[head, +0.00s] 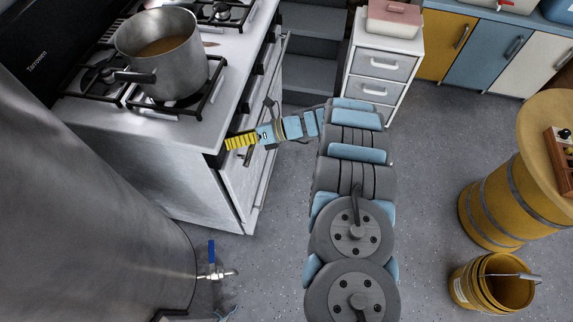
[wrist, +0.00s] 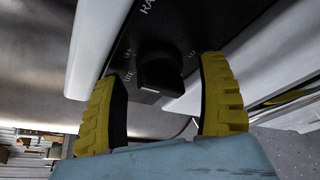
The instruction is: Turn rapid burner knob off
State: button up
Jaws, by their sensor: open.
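The burner knob (wrist: 160,74) is a black knob on the stove's dark front panel in the wrist view. Lettering is printed around it, only partly readable. My gripper (wrist: 165,100) is open, with one yellow fingertip on each side of the knob and a gap to it on both sides. The knob is hidden behind my gripper there.
A steel pot (head: 160,60) with brown liquid stands on the stove's front burner. A large metal tank (head: 90,200) with a blue-handled tap (head: 212,262) is at lower left. A white drawer cabinet (head: 383,65) stands behind my arm. Yellow buckets (head: 490,285) stand at right.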

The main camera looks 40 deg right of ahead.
jog(key=shift+d+r+n+t+h+p, duration=0.2)
jog(key=shift+n+h+p, duration=0.45)
jog(key=shift+p, duration=1.8)
jog(key=shift+a+n+t+h+p, duration=0.1)
jog(key=shift+n+t+h+p, duration=0.5)
jog(key=shift+p, duration=1.85)
jog(key=n+p, duration=0.2)
jog(key=p, duration=0.3)
jog(key=shift+n+h, duration=0.25)
jog(key=shift+f+n+t+h+p, duration=0.2)
jog(key=shift+n+t+h+p, duration=0.4)
jog(key=shift+n+p, duration=0.7)
jog(key=shift+f+n+t+h+p, duration=0.1)
jog(key=shift+n+t+h+p, duration=0.3)
jog(key=shift+n+p, duration=0.15)
